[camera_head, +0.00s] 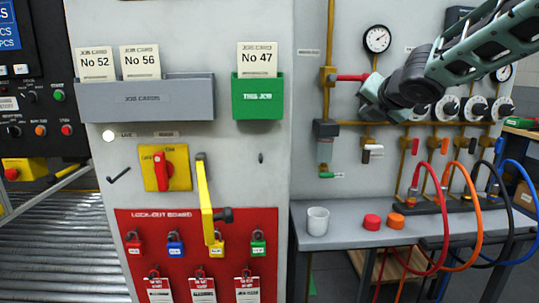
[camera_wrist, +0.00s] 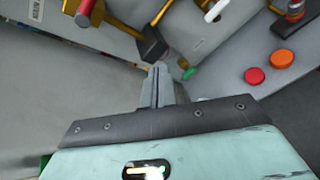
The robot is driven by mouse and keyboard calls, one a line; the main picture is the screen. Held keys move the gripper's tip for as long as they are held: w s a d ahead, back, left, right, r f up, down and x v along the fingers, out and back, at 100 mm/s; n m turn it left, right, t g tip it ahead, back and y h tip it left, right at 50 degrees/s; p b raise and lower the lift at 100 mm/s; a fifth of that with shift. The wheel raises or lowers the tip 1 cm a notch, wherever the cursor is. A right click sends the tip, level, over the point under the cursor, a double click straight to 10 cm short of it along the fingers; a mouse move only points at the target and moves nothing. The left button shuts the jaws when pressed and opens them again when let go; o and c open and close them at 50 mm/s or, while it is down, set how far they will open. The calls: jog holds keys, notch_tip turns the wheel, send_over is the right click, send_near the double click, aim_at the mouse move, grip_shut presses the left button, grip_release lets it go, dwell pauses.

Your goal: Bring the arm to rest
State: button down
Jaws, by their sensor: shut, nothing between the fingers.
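My arm reaches in from the upper right of the head view, in front of the pipework panel. My gripper (camera_head: 368,101) is at its left end, close to the brass pipes and left of the row of small dials. In the wrist view my gripper (camera_wrist: 158,72) is shut, its two grey fingers together with nothing between them. Their tips appear in front of the grey wall, near a dark pipe fitting. Whether they touch anything cannot be told.
A grey shelf (camera_head: 350,238) holds a white cup (camera_head: 318,221), a red cap (camera_head: 372,222), an orange cap (camera_head: 396,221) and coloured hoses. A yellow lever (camera_head: 204,205) sticks out over the lockout board (camera_head: 185,224). Card holders (camera_head: 145,100) hang above. Rollers lie at left.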

jog(key=s+a+f+m+g+p, duration=0.25)
jog(key=s+a+f+m, duration=0.3)
jog(key=s, duration=0.45)
jog(key=s+a+f+m+g+p, duration=0.2)
jog(key=s+a+f+m+g, duration=0.35)
jog(key=s, duration=0.45)
jog(key=s+f+m+g, duration=0.1)
jog(key=s+m, duration=0.2)
jog(key=s, duration=0.4)
jog(key=s+a+f+m+g+p, duration=0.1)
jog(key=s+f+m+g, duration=0.1)
jog(key=s, duration=0.6)
jog(key=s+a+f+m+g+p, duration=0.1)
jog(key=s+f+m+g, duration=0.1)
jog(key=s+m, duration=0.3)
jog(key=shift+s, duration=1.2)
